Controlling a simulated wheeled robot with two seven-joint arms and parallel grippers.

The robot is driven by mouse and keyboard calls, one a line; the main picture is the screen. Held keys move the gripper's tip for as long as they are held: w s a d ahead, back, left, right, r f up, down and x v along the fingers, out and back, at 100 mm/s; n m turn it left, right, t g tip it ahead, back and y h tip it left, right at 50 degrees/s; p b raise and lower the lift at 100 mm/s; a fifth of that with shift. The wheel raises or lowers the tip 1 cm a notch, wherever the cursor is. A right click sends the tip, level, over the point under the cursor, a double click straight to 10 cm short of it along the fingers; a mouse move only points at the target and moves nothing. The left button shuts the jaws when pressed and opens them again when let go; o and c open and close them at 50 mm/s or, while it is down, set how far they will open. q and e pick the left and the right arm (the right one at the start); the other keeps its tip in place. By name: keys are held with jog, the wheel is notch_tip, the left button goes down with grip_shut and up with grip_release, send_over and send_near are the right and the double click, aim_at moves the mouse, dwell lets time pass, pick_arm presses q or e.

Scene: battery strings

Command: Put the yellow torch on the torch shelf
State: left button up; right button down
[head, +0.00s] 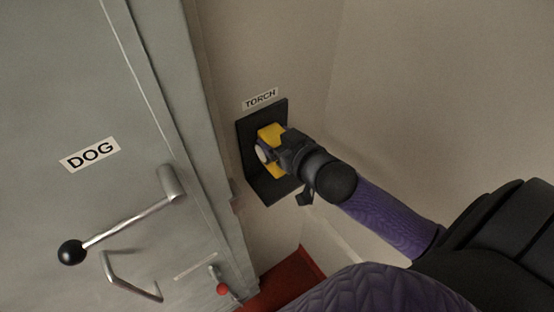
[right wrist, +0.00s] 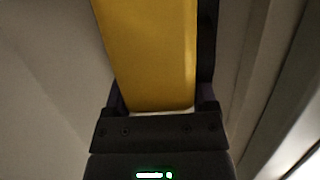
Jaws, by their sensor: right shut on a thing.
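The yellow torch (head: 272,133) is in my right gripper (head: 276,150), in front of the black torch shelf (head: 276,190) on the wall. A pale round part of the torch shows at its left side. In the right wrist view the torch (right wrist: 150,55) fills the space between the fingers of my right gripper (right wrist: 160,108), which is shut on it. The shelf has a back plate and a lower ledge, under a "TORCH" label (head: 260,98). Whether the torch touches the ledge is hard to tell. My left gripper is not in view.
Bare wall is at the right, red floor (head: 285,282) below.

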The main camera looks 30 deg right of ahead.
notch_tip(320, 180, down, 6)
jog(key=shift+r+b, duration=0.2)
jog(key=shift+b, duration=0.55)
